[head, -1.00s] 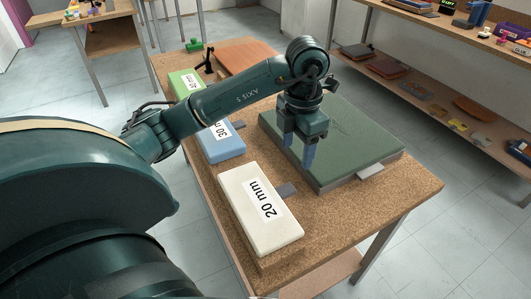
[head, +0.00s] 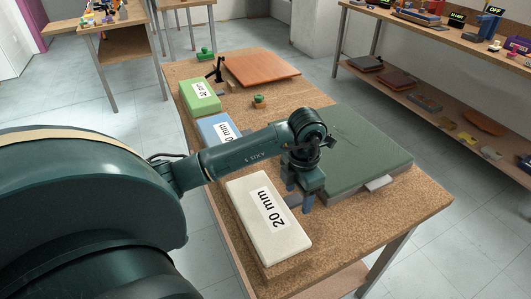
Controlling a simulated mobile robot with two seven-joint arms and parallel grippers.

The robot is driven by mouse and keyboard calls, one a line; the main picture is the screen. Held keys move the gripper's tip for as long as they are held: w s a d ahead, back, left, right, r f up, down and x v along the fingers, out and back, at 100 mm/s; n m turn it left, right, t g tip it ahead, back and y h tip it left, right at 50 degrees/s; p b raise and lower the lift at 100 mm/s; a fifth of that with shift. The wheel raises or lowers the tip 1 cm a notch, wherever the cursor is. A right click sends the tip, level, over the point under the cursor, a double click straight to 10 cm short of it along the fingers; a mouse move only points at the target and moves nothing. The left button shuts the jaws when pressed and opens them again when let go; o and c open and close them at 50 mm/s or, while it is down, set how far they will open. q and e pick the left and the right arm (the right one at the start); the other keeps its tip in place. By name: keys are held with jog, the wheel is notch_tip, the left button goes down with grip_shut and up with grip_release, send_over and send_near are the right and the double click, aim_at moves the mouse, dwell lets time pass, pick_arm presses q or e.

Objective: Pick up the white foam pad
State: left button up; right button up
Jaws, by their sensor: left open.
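The white foam pad (head: 270,222), labelled "20 mm", lies at the near left edge of the cork-topped table (head: 400,215). A small grey tab sticks out from its right side. My left gripper (head: 298,203) points down just right of the pad, at the tab, which its fingers partly hide. Its jaws are open. I cannot tell whether the fingers touch the tab. My right gripper does not show.
A large green pad (head: 355,145) with a grey tab lies right of my gripper. A blue pad (head: 217,128), a light green pad (head: 199,95) and an orange-brown board (head: 262,68) lie farther back. Bare table shows at the near right.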

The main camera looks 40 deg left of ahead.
pick_arm(q)
jog(key=c, duration=1.1)
jog(key=shift+r, duration=0.1)
